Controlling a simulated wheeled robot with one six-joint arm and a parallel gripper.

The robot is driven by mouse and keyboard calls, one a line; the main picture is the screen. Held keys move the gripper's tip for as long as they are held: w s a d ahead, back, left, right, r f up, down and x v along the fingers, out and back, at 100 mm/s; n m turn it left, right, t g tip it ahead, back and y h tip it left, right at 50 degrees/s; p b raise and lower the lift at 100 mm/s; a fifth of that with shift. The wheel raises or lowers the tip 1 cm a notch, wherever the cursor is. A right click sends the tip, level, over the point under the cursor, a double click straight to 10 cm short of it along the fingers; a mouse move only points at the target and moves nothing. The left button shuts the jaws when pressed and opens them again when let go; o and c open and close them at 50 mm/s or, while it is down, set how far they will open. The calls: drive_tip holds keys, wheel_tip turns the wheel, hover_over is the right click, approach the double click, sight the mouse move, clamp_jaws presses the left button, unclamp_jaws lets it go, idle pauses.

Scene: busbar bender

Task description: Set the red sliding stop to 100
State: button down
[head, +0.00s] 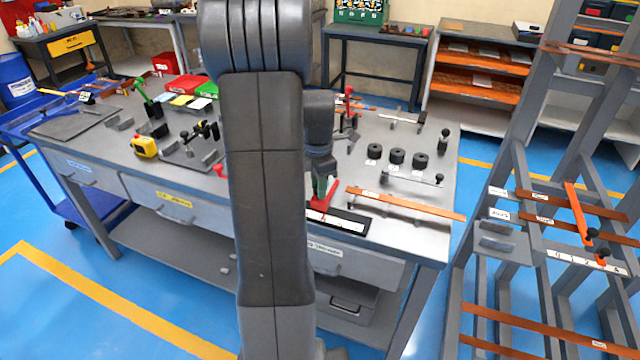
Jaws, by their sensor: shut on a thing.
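The red sliding stop (326,193) stands at the left part of a black-and-white scale (346,224) along the front edge of the grey workbench. My gripper (319,178) points down at the stop's upper part and is shut on it. My own dark arm fills the middle of the view and hides the gripper's left side and whatever lies behind it. The scale's marks are too small to read, so I cannot tell the stop's value.
A long copper bar (405,203) lies just behind the scale. Several black cylinders (397,157) stand farther back. A rack (520,220) with copper bars stands right of the bench.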

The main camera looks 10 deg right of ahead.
drive_tip(key=c, duration=1.2)
unclamp_jaws()
drive_tip(key=shift+a, duration=0.15)
drive_tip(key=shift+o, duration=0.2)
wheel_tip(320, 180, up, 14)
drive_tip(key=shift+f, duration=0.1)
wheel_tip(320, 180, down, 14)
drive_tip(key=shift+r, duration=0.2)
drive_tip(key=shift+d, duration=0.25)
drive_tip(key=shift+s+r, duration=0.1)
drive_tip(key=shift+r, duration=1.05)
